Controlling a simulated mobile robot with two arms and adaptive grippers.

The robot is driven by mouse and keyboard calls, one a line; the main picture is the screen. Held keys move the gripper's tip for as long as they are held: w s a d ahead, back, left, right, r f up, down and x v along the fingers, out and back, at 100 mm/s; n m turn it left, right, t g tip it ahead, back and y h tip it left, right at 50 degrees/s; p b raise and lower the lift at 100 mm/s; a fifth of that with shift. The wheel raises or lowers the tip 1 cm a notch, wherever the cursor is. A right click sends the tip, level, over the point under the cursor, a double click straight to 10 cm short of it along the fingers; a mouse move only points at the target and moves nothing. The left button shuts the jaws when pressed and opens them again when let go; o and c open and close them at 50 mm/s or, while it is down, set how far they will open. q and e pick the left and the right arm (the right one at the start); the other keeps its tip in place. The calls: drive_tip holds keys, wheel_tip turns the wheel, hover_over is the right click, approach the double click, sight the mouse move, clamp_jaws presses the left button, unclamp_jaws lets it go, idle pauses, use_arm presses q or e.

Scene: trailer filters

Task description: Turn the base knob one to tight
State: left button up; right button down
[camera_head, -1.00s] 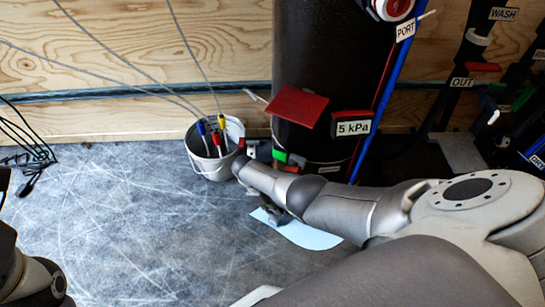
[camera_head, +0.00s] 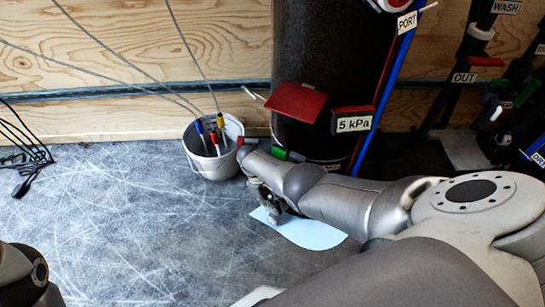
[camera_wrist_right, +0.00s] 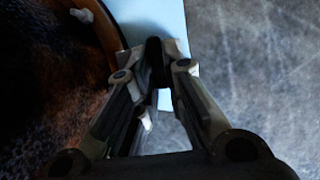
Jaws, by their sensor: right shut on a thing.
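The black tank (camera_head: 330,60) stands on the floor at the back; its base is partly hidden behind my right arm. My right gripper (camera_head: 268,208) is low in front of the base, pointing down, and small in the head view. In the right wrist view my gripper (camera_wrist_right: 155,62) is shut on a dark piece, the base knob (camera_wrist_right: 155,52), beside the rounded tank base. The knob's shape and any marking are too dark to make out. A small pale knob (camera_wrist_right: 82,15) shows on the base at the upper left, apart from the fingers. My left gripper is out of view.
A pale blue sheet (camera_head: 310,234) lies on the floor under my right gripper. A white bucket (camera_head: 212,162) with coloured cable ends stands left of it. A red flap (camera_head: 296,103) and a "5 kPa" box (camera_head: 352,124) stick out from the tank.

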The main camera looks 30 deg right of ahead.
drive_tip(key=shift+s, duration=0.15)
drive_tip(key=c, duration=1.5)
unclamp_jaws()
drive_tip(key=v, duration=1.2)
